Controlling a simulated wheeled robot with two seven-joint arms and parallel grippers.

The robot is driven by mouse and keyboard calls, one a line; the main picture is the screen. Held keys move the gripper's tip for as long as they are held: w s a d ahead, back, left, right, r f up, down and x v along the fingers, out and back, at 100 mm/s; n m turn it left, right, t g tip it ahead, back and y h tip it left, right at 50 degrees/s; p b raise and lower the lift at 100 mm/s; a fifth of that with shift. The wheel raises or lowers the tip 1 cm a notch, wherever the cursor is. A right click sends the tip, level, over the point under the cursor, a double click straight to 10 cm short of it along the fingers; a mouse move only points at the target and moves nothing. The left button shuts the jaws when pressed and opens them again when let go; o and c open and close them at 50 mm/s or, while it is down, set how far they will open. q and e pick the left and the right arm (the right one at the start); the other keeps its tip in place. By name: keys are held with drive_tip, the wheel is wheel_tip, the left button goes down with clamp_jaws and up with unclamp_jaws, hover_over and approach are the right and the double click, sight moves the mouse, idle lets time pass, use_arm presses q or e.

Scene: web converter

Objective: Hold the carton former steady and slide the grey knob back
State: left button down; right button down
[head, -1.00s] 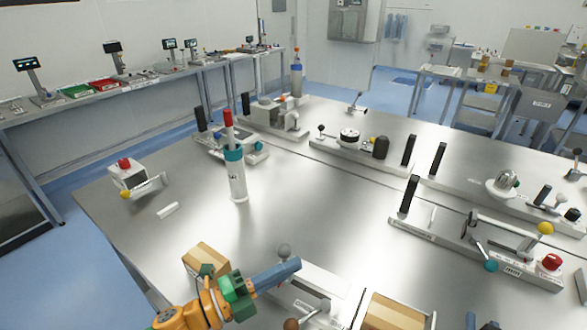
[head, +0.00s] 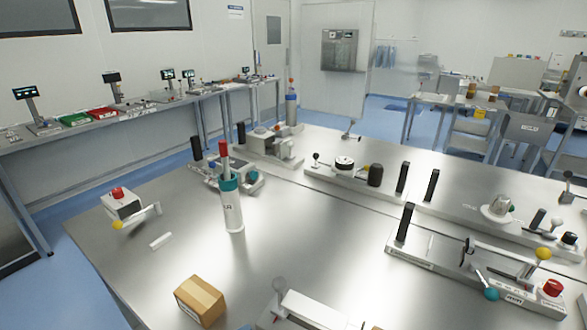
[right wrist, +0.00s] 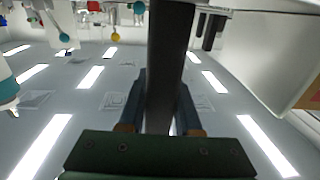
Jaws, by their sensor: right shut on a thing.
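The grey knob (head: 279,286) stands at the bottom of the head view, at the left end of a white device (head: 312,308), seemingly the carton former. The lower part of this device is cut off by the frame edge. No gripper is near the knob in the head view now, and my left gripper is out of view. In the right wrist view, my right gripper (right wrist: 160,100) is shut on a dark upright bar (right wrist: 172,45). That view is upside down, and which device the bar belongs to cannot be told.
A cardboard box (head: 200,300) sits left of the knob. A white bottle with a teal collar (head: 232,208) stands behind it. A box with a red button (head: 121,203) is at the table's left. Other fixtures with black handles (head: 404,222) line the right. The table's middle is clear.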

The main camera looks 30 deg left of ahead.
drive_tip(key=shift+s+f, duration=0.1)
drive_tip(key=shift+f, duration=0.35)
drive_tip(key=shift+r+p, duration=0.25)
drive_tip(key=shift+p, duration=0.1)
drive_tip(key=c, duration=0.7)
unclamp_jaws()
drive_tip(key=shift+o, duration=0.9)
drive_tip(key=shift+w+r, duration=0.1)
drive_tip(key=shift+w, duration=0.15)
drive_tip(key=shift+s, duration=0.1)
drive_tip(key=s, duration=0.7)
drive_tip(key=shift+s+d, duration=0.2)
drive_tip(key=shift+d, duration=0.15)
